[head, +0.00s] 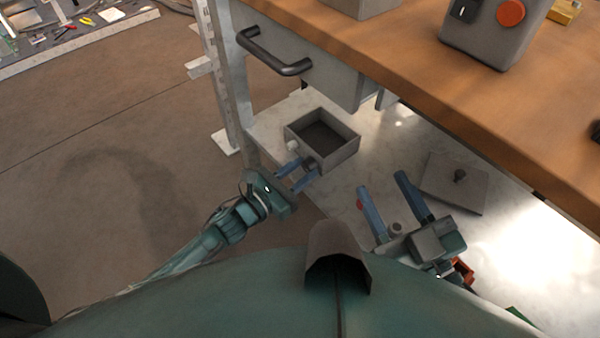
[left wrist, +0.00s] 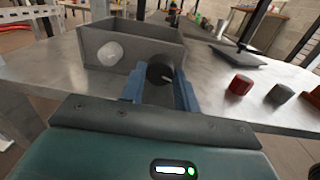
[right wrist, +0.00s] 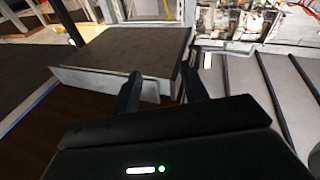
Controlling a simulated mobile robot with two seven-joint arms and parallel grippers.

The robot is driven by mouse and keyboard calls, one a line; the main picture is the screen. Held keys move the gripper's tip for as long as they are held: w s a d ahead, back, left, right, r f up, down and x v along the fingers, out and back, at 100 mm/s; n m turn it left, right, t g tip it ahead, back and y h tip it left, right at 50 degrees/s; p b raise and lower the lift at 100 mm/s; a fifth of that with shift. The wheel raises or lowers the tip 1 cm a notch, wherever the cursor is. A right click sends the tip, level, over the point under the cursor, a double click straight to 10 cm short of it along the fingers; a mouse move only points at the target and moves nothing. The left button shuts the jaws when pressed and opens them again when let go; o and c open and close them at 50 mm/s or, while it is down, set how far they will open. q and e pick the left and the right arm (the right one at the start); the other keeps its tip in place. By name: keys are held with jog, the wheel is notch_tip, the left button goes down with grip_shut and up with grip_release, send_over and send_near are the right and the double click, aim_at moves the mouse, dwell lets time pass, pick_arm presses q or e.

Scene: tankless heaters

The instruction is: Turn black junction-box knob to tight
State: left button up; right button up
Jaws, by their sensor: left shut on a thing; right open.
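The grey open-topped junction box (head: 345,153) sits on the pale lower shelf. It also shows in the left wrist view (left wrist: 138,48), with a round white knob (left wrist: 110,53) and the round black knob (left wrist: 158,72) on its near wall. My left gripper (head: 305,166) is shut on the black knob, one blue finger on each side of it. A small pale mark shows on the knob's face; its exact setting is hard to read. My right gripper (head: 382,182) is open and empty above the shelf, right of the box.
A grey lid with a black handle (head: 455,182) lies on the shelf to the right. A red cylinder (left wrist: 239,86) and a grey cylinder (left wrist: 280,93) stand right of my left gripper. The wooden worktop (head: 400,65) and a drawer with a black handle (head: 273,54) overhang the shelf.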

pick_arm(q)
jog(key=shift+m+b, duration=0.45)
jog(key=shift+m, duration=0.55)
jog(key=o, duration=1)
jog(key=p+v, duration=0.2)
jog(key=v, duration=1.1)
jog(key=shift+a, duration=0.1)
